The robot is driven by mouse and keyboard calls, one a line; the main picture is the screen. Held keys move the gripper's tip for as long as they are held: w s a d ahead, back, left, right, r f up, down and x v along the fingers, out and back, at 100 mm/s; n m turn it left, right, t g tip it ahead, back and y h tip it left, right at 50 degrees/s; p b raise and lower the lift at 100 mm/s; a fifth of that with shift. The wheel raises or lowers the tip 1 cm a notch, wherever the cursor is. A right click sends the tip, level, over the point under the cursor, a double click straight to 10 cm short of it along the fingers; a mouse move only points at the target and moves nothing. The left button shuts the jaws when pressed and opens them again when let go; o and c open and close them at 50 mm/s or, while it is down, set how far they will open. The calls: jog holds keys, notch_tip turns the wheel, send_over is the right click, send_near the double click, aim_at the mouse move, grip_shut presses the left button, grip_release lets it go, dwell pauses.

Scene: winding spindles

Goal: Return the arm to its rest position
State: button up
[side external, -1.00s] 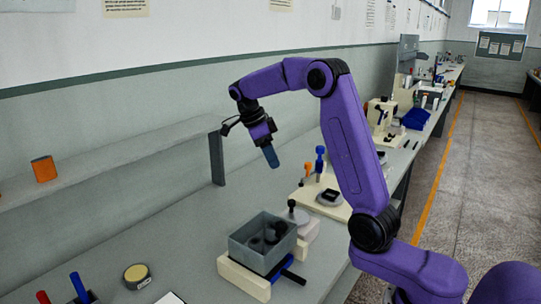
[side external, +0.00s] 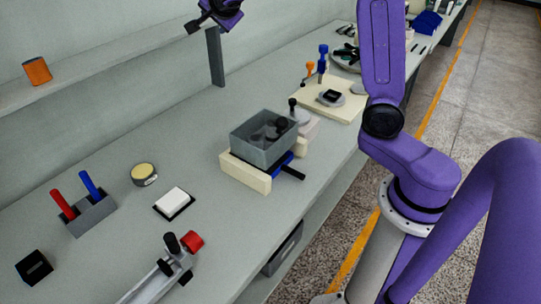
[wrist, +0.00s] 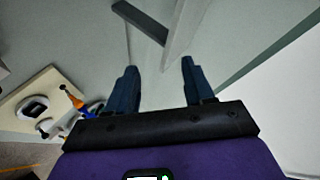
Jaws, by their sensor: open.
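My gripper (wrist: 159,66) shows in the wrist view with its two dark blue fingers spread apart and nothing between them. It hangs above the bench, clear of anything it could touch. In the side view only my purple and black wrist shows at the top edge, near the shelf post; the fingers cannot be made out there. My upper arm stands upright at the right, and its upper part is cut off by the frame.
A grey bin (side external: 263,138) with dark round parts sits in a cream cradle (side external: 246,172). A cream board (side external: 335,106) with tools lies behind it. The shelf post (side external: 215,57) stands near my wrist. A red-and-blue-handled tool holder (side external: 91,215) and a clamp rail (side external: 158,276) are in front.

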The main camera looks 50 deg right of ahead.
jog(key=s+a+n+t+y, duration=0.1)
jog(key=s+a+n+y, duration=0.2)
jog(key=a+n+y, duration=0.45)
jog(key=s+a+n+t+y, duration=0.1)
jog(key=s+a+n+y, duration=0.25)
jog(key=a, duration=0.75)
jog(key=s+a+f+n+g+y, duration=0.2)
jog(key=s+a+n+g, duration=0.15)
jog(key=s, duration=0.35)
jog(key=s+a+f+n+g+y, duration=0.1)
jog(key=s+a+f+n+g, duration=0.1)
jog(key=s+a+n, duration=0.3)
jog(key=s+d+f+n+g+h, duration=0.1)
jog(key=s+d+f+n+g, duration=0.15)
jog(key=s, duration=0.55)
jog(key=s+d+f+n+g+h, duration=0.1)
jog(key=s+d+f+n+g, duration=0.15)
jog(key=s, duration=0.55)
jog(key=s+d+f+n+h, duration=0.2)
jog(key=s+d, duration=0.2)
jog(key=d, duration=0.1)
jog(key=s+d+f+n+g+h, duration=0.1)
jog(key=s+d+f+n+h, duration=0.2)
jog(key=d, duration=0.3)
jog(key=shift+s+d+f+h, duration=0.2)
jog(key=shift+s+d+h, duration=0.1)
jog(key=shift+s, duration=0.4)
jog(key=shift+a+g, duration=0.1)
jog(key=shift+g, duration=0.15)
